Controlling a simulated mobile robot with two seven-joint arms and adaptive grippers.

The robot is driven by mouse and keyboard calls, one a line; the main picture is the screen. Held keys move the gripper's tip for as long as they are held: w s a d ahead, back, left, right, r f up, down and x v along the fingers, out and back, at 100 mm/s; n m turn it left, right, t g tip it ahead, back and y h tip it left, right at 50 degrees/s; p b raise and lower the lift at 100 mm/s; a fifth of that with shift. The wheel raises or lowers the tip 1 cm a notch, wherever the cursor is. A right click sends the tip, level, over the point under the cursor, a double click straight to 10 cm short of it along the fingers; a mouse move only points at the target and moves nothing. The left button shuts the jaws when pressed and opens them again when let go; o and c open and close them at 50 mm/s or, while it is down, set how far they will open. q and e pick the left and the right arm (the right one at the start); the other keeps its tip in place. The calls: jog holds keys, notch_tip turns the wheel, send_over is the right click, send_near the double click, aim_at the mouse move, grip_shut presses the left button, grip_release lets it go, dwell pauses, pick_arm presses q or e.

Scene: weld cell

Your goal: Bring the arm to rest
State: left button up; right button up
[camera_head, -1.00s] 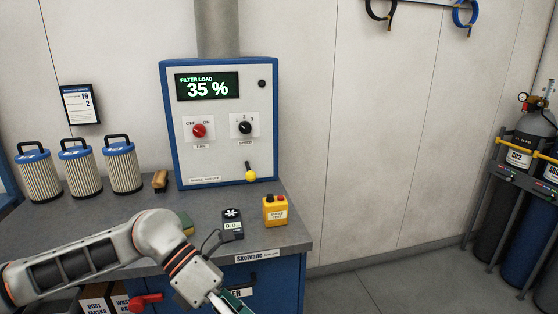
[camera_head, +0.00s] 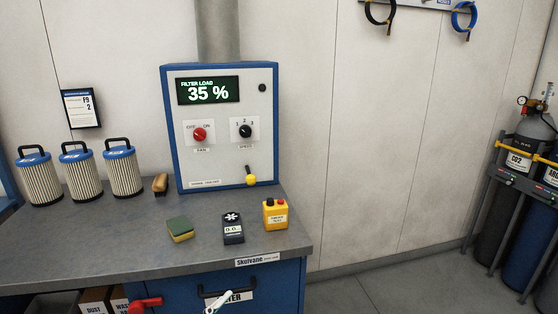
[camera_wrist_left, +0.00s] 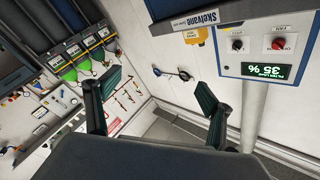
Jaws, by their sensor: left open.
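My left gripper (camera_wrist_left: 158,84) shows in the left wrist view, with its two dark green fingers wide apart and nothing between them. Past the fingers are the wall and floor, and the picture is turned over. In the head view my left arm no longer lies across the bench (camera_head: 105,245). A small white and teal piece (camera_head: 217,301) shows at the bottom edge in front of the drawer; I cannot tell what it is. My right gripper is in neither view.
The filter panel (camera_head: 215,155) stands at the bench back, reading 35 %. A sponge (camera_head: 180,229), a handheld meter (camera_head: 233,228) and a yellow button box (camera_head: 275,214) sit on the bench. Several filters (camera_head: 121,170) stand left. Gas cylinders (camera_head: 515,190) stand far right; floor between is clear.

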pick_arm(q)
jog(key=s+a+f+n+g+y, duration=0.2)
jog(key=s+a+f+n, duration=0.1)
jog(key=f, duration=0.5)
jog(key=s+a+f+n+g+y, duration=0.1)
jog(key=s+a+f+n+y, duration=0.2)
jog(key=s+a+f, duration=0.2)
jog(key=s+a+f+n+g+y, duration=0.2)
jog(key=s+f, duration=0.4)
jog(key=f, duration=0.4)
jog(key=a+n, duration=0.1)
jog(key=a, duration=0.1)
jog(key=shift+s+a+f+g+y, duration=0.3)
jog(key=shift+s+a+f+y, duration=0.1)
